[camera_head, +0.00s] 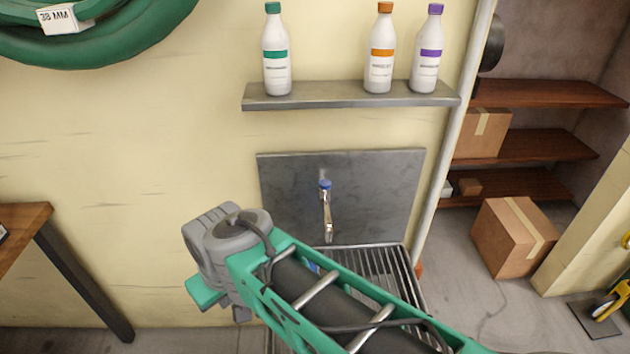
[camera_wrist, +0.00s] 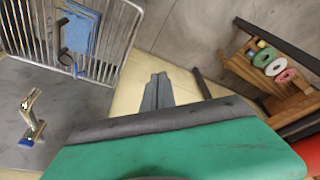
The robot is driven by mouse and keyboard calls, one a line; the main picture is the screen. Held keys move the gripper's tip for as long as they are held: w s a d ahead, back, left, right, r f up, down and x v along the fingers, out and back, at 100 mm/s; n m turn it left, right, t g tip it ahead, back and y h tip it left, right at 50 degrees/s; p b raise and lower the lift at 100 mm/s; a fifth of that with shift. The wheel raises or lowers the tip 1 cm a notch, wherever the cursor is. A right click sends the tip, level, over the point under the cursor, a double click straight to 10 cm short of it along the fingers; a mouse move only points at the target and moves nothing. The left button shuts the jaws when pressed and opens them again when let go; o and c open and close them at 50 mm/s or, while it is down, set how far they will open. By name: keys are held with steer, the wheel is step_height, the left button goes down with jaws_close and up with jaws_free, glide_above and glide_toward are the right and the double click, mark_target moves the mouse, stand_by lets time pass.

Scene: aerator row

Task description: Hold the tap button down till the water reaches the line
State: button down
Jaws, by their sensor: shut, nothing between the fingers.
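The tap (camera_head: 327,215) has a blue button (camera_head: 325,184) on top and stands out from a grey backing plate on the wall. In the wrist view the tap (camera_wrist: 33,118) is at the left, with its blue button (camera_wrist: 26,142) clear of my gripper. A blue container (camera_wrist: 80,32) with a dark handle sits on the metal grate. In the head view my arm hides nearly all of it. Neither the water level nor the line can be made out. My gripper (camera_wrist: 158,80) is shut and empty, to the left of the tap in the head view and not touching it.
The slatted grate (camera_head: 385,272) lies below the tap. A shelf (camera_head: 335,103) with three bottles is above. A wooden table (camera_head: 22,222) stands at the left, and a pipe (camera_head: 450,130) runs up at the right. The wall between table and tap is clear.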

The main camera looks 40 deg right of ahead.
steer(key=w+d+r+m+t+p, duration=0.1)
steer(key=w+d+r+m+p, duration=0.1)
steer(key=w+d+r, duration=0.4)
step_height(320, 180, up, 8)
steer(key=f+m+t+p, duration=0.1)
steer(key=m+t+p, duration=0.2)
steer(key=m+t, duration=0.35)
glide_above(328, 184)
steer(key=shift+r+m+g+h, duration=0.25)
steer(key=shift+m+g+h, duration=0.05)
steer(key=shift+m+g, duration=0.5)
step_height(328, 184, down, 8)
steer(key=b, duration=0.7)
steer(key=shift+a+f, duration=0.1)
steer(key=shift+f+b, duration=0.3)
steer(key=shift+f, duration=0.05)
